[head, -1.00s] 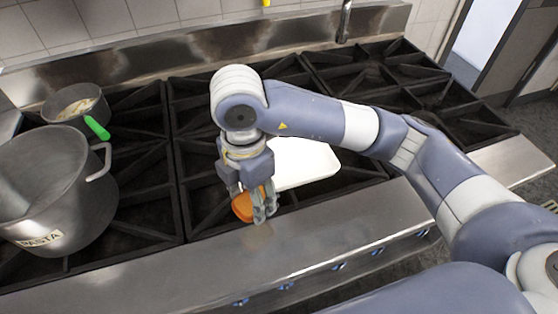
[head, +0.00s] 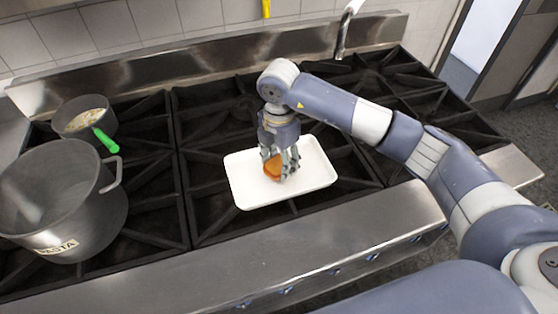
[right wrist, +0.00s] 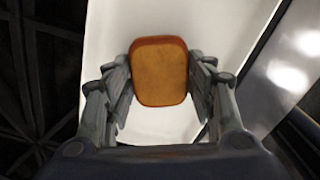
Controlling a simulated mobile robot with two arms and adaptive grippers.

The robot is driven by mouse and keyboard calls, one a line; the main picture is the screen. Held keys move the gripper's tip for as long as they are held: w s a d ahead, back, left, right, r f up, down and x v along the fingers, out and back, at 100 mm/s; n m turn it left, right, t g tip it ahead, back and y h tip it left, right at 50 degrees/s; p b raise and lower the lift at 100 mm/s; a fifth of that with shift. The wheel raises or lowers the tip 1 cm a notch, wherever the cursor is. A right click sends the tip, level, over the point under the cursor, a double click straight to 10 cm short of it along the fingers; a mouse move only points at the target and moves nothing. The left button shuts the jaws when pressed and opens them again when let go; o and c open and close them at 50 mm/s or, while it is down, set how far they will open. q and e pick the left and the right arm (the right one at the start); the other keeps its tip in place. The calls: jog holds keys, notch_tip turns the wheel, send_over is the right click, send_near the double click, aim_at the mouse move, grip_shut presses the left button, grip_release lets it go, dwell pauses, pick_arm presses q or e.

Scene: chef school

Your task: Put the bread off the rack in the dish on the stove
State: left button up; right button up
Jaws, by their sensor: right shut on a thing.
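The bread (head: 272,168) is a small orange-brown slice. My right gripper (head: 281,172) is shut on it, over the white dish. The dish (head: 247,192) is a shallow rectangular tray lying on the stove grates (head: 215,215). In the right wrist view the bread (right wrist: 160,75) sits between the two fingers of the gripper (right wrist: 160,95), with the white dish (right wrist: 110,40) behind it. I cannot tell whether the bread touches the dish's floor. My left gripper and the rack are not in view.
A large pot labelled PASTA (head: 70,210) stands on the left of the stove. Behind it is a small pan (head: 78,125) with a green handle (head: 106,140). A tap (head: 344,35) rises at the back. The grates right of the dish are bare.

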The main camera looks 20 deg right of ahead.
aim_at(279, 164)
jog(key=shift+f, duration=0.5)
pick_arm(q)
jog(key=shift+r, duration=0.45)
pick_arm(e)
jog(key=shift+f, duration=0.3)
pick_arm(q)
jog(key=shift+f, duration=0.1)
pick_arm(e)
jog(key=shift+f, duration=0.1)
jog(key=o, duration=0.9)
jog(key=shift+c, duration=0.2)
jog(key=shift+r, duration=0.25)
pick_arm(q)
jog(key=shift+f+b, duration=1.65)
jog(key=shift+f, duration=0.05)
pick_arm(e)
notch_tip(279, 164, up, 12)
